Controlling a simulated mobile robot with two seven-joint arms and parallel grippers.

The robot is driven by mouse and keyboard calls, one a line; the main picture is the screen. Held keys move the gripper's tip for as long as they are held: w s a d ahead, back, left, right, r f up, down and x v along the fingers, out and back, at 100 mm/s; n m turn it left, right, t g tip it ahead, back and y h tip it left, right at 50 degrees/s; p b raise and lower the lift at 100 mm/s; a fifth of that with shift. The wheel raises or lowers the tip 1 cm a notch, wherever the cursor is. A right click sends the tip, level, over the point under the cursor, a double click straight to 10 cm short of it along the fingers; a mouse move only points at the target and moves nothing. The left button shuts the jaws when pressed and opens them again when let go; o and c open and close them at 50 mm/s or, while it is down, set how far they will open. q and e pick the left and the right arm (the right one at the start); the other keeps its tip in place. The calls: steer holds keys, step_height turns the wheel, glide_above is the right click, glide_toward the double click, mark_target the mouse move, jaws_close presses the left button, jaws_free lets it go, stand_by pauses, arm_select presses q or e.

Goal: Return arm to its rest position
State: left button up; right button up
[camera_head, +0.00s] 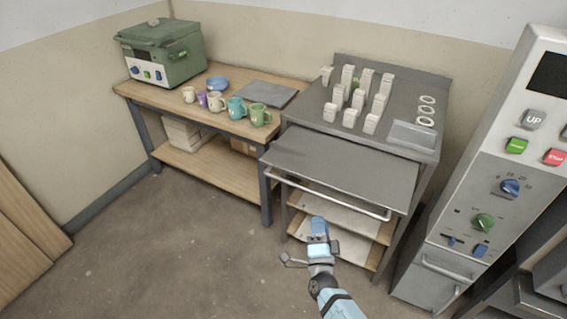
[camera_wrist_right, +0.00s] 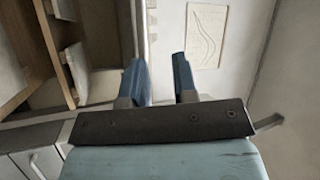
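My right arm comes in from the bottom of the head view, light blue and dark grey. Its gripper (camera_head: 318,232) is in front of the steel cart, at the height of its lower shelves in the picture, and touches nothing that I can make out. In the right wrist view the two blue fingers of the right gripper (camera_wrist_right: 159,78) stand apart with nothing between them. My left gripper is not in view.
A steel cart (camera_head: 340,165) with a pulled-out shelf and handle stands behind the right gripper. A wooden table (camera_head: 205,115) holds several mugs (camera_head: 237,107) and a green kiln-like box (camera_head: 160,52). A control panel (camera_head: 490,190) stands at right. The floor (camera_head: 180,240) at left is clear.

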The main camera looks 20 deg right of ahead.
steer(key=shift+g+y, duration=0.3)
steer(key=s+f, duration=0.1)
steer(key=s+a+f, duration=0.1)
steer(key=f, duration=0.1)
steer(key=shift+a+f, duration=0.15)
step_height(320, 180, up, 6)
steer(key=n+p, duration=0.1)
steer(key=p, duration=0.5)
steer(key=s+a+n+g+y+p, duration=0.1)
steer(key=s+a+n+g+y, duration=0.2)
steer(key=s+n, duration=0.6)
steer(key=s+a+f+n+g+y+p, duration=0.1)
steer(key=s+a+n+g+y, duration=0.3)
steer(key=s+n+y, duration=0.3)
steer(key=s+n+g, duration=0.1)
steer(key=s+n, duration=0.2)
steer(key=n, duration=0.1)
steer(key=shift+a+g, duration=0.3)
steer(key=shift+f, duration=0.1)
steer(key=shift+s+d, duration=0.1)
